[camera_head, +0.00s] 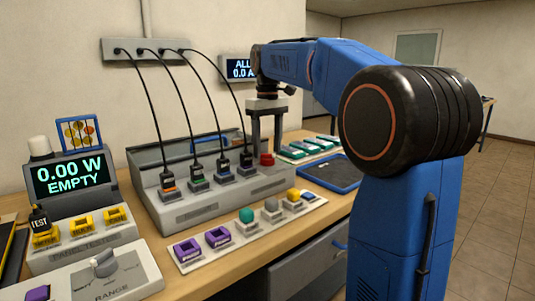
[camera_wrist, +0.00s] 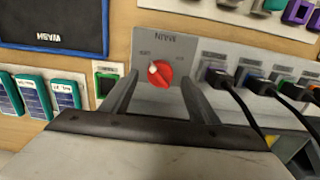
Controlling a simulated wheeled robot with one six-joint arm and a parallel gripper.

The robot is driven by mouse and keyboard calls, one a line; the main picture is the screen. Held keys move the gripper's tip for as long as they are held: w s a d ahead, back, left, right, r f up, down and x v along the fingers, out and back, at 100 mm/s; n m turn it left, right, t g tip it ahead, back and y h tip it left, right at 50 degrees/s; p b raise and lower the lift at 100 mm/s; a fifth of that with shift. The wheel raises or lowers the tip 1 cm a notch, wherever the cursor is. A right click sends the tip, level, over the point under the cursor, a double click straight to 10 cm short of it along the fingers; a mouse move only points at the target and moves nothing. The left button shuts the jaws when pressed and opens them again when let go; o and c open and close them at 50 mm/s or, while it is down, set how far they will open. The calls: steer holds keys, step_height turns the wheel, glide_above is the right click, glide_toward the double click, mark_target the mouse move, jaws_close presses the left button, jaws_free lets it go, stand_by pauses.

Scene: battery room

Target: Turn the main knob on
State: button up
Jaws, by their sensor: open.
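The main knob (camera_wrist: 160,74) is round and red with a white pointer mark, which lies toward the upper left of the knob in the wrist view. It sits on a grey panel (camera_wrist: 200,50) labelled MAIN, upside down in that view. In the head view the red knob (camera_head: 267,159) is at the right end of the grey charger unit (camera_head: 205,208). My gripper (camera_head: 266,146) is open and points down above the knob. In the wrist view its fingers (camera_wrist: 158,92) are spread on either side of the knob, apart from it. The small position labels are too blurred to read.
Several black plugs with cables (camera_head: 222,165) stand in the unit left of the knob. A blue-rimmed tray (camera_head: 333,172) and green-and-white packs (camera_head: 305,147) lie to the right. A row of coloured parts (camera_head: 246,215) is in front. The display (camera_head: 72,174) reads 0.00 W EMPTY.

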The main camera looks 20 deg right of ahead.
mark_target(268, 159)
steer(key=shift+f, duration=1.3)
steer(key=c, duration=1)
steer(key=shift+c, duration=0.2)
